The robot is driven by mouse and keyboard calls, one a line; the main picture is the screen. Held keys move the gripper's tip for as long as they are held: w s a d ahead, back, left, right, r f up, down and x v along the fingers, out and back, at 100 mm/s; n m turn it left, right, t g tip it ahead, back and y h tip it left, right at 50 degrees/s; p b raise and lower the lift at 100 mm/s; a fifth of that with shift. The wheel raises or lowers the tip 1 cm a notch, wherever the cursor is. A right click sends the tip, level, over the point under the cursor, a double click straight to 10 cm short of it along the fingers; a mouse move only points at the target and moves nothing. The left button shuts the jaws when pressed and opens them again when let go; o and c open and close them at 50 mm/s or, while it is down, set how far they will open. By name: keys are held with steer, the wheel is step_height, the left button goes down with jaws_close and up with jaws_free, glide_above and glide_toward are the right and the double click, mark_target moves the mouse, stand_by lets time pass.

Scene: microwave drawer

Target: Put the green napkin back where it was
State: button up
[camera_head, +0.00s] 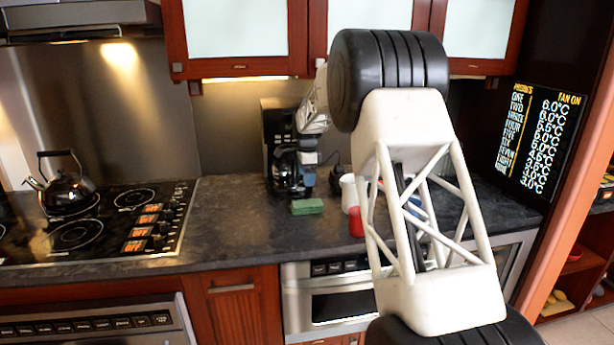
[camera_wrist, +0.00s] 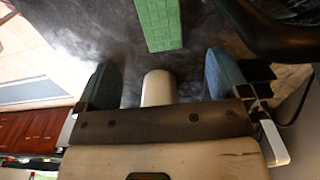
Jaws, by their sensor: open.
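The green napkin (camera_head: 307,206) lies on the dark countertop in front of the black coffee maker. It shows as a flat green block with a grid-like pattern, and it also shows in the wrist view (camera_wrist: 158,22) at the top centre. My gripper (camera_wrist: 164,78) is open, its two dark bluish fingers wide apart. The napkin lies beyond the fingertips, not between them. A pale rounded shape (camera_wrist: 158,88) shows between the fingers in the wrist view; I cannot tell what it is. In the head view my gripper is hard to make out against the coffee maker.
The black coffee maker (camera_head: 274,125) stands at the back. A white cup (camera_head: 348,192) and a red cup (camera_head: 356,222) stand right of the napkin, partly behind my arm. A kettle (camera_head: 68,190) sits on the stovetop (camera_head: 95,225) at left. The counter (camera_head: 235,215) left of the napkin is clear.

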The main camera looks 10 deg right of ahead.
stand_by(0.3)
steer(key=s+r+n, duration=0.3)
steer(key=s+r, duration=0.2)
steer(key=s, duration=0.6)
steer(key=s+a+r+n+t, duration=0.1)
steer(key=s+r+n, duration=0.3)
steer(key=s, duration=0.8)
steer(key=s+r+n, duration=0.2)
steer(key=s+r, duration=0.3)
steer(key=s, duration=0.6)
steer(key=s+f+n, duration=0.2)
steer(key=s+n, duration=0.1)
steer(key=s, duration=0.8)
steer(key=s+f+n+t, duration=0.1)
steer(key=s+f+n, duration=0.1)
steer(key=s, duration=0.9)
steer(key=s+f+n, duration=0.3)
steer(key=s, duration=0.8)
steer(key=shift+s+a+n+t, duration=0.3)
steer(key=shift+s+a+n, duration=0.05)
steer(key=shift+s+n, duration=0.05)
